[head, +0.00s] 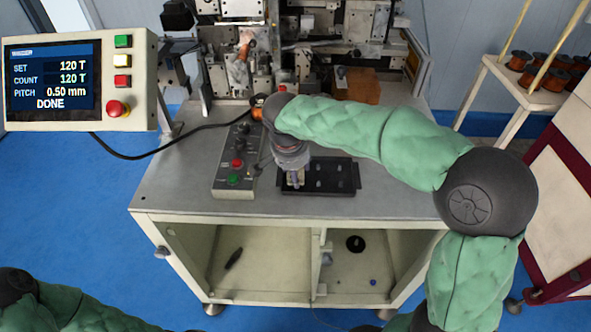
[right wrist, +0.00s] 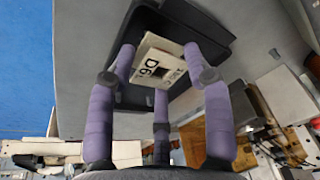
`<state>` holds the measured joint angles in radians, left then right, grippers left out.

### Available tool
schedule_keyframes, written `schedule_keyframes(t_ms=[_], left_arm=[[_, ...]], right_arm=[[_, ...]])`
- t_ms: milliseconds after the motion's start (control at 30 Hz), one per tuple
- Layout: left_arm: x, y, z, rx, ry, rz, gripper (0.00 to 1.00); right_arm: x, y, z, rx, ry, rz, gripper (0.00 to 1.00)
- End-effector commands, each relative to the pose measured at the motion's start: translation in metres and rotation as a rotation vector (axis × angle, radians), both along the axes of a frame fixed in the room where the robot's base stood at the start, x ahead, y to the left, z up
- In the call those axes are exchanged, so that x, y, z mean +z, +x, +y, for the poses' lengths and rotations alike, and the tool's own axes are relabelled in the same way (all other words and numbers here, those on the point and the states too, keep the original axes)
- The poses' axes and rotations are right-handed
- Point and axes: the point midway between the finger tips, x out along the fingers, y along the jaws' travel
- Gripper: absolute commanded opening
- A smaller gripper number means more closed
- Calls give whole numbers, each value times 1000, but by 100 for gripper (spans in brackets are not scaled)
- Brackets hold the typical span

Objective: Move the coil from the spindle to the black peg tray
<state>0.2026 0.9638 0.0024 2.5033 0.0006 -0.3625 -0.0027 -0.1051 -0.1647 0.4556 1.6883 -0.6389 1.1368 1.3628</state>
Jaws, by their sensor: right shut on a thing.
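The black peg tray (head: 345,188) lies flat on the grey bench top, with several grey pegs standing in it. My right gripper (head: 294,181) points down over the left end of the tray. In the right wrist view its purple fingers (right wrist: 160,62) are closed around a pale, printed, square-ended coil (right wrist: 150,52), with the black tray (right wrist: 208,25) behind it. I cannot tell whether the coil touches the tray or a peg. The spindle is not clearly visible; my right arm and the machine parts crowd that area. My left gripper is out of view.
A control box (head: 235,170) with red and green buttons stands just left of the tray. The winding machine (head: 300,50) fills the back of the bench. A display panel (head: 78,80) reads DONE. Bare bench top (head: 400,195) lies right of the tray.

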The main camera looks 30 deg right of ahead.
Motion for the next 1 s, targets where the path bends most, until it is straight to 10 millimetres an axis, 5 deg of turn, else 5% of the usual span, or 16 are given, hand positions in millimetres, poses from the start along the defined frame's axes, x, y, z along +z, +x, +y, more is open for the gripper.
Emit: schedule_keyframes(t_ms=[333,367,467,833,1000], left_arm=[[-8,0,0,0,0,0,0],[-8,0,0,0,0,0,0],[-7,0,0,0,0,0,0],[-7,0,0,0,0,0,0],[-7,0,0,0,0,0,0]], right_arm=[[-10,0,0,0,0,0,24],[-10,0,0,0,0,0,53],[-9,0,0,0,0,0,78],[-8,0,0,0,0,0,78],[8,-2,3,0,-1,-4,78]])
